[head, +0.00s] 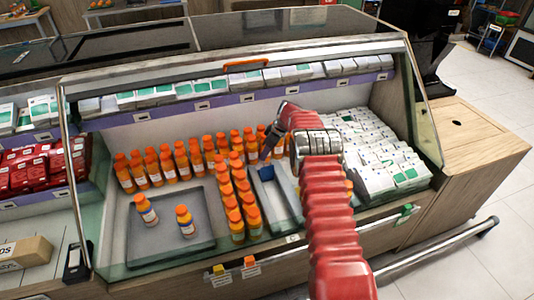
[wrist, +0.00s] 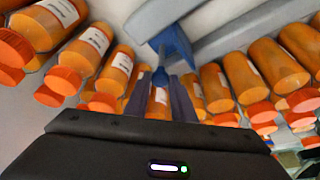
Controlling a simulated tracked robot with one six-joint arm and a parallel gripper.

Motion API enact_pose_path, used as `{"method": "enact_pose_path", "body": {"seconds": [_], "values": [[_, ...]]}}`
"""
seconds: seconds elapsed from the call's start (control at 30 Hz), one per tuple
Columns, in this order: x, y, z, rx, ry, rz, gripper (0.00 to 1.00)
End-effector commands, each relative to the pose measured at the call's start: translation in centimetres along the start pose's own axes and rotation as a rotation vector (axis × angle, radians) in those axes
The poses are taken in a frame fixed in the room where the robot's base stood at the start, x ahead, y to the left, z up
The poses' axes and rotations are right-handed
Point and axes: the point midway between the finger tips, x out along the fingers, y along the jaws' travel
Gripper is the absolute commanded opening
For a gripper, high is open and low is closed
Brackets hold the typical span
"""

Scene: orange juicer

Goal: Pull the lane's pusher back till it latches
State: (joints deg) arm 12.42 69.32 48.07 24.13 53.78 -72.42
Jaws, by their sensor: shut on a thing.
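The lane's pusher is a blue piece (wrist: 176,44), seen close up in the wrist view. A narrow blue stem runs from it down between my fingers. My gripper (wrist: 160,82) is shut on this stem. In the head view my red arm reaches into the glass-fronted case, and my gripper (head: 267,152) is over the lane between the orange bottles and the white boxes. A blue part (head: 266,172) shows just below my fingers; my wrist hides some of the lane. I cannot tell whether the latch is engaged.
Rows of orange bottles (head: 238,195) stand close left of the lane. White boxes (head: 385,150) fill the right side. A grey tray (head: 170,252) at left holds two bottles. A purple-edged shelf (head: 205,105) with boxes runs behind; the glass case's front rim lies below my arm.

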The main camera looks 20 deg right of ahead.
Motion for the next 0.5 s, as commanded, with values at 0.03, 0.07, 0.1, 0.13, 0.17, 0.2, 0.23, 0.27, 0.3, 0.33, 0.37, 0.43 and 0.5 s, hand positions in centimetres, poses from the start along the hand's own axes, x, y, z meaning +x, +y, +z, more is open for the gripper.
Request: {"method": "enact_pose_path", "body": {"seconds": [0.03,0.07,0.1,0.13,0.17,0.2,0.23,0.27,0.3,0.33,0.37,0.43,0.5], "values": [[-0.13,0.43,-0.37,-0.002,0.008,0.016,0.0],[-0.13,0.42,-0.39,-0.002,0.009,0.016,0.23],[-0.13,0.4,-0.4,-0.002,0.009,0.015,0.26],[-0.13,0.39,-0.41,-0.002,0.009,0.015,0.28],[-0.13,0.37,-0.41,-0.002,0.008,0.014,0.31],[-0.13,0.35,-0.4,-0.002,0.008,0.014,0.33],[-0.13,0.33,-0.38,-0.002,0.008,0.013,0.35],[-0.12,0.31,-0.38,-0.002,0.007,0.012,0.38],[-0.1,0.28,-0.36,-0.002,0.007,0.012,0.4],[-0.09,0.27,-0.35,-0.002,0.007,0.011,0.42],[-0.08,0.25,-0.34,-0.002,0.006,0.011,0.42],[-0.07,0.22,-0.33,-0.002,0.006,0.01,0.42],[-0.06,0.19,-0.32,-0.002,0.006,0.009,0.42]]}}
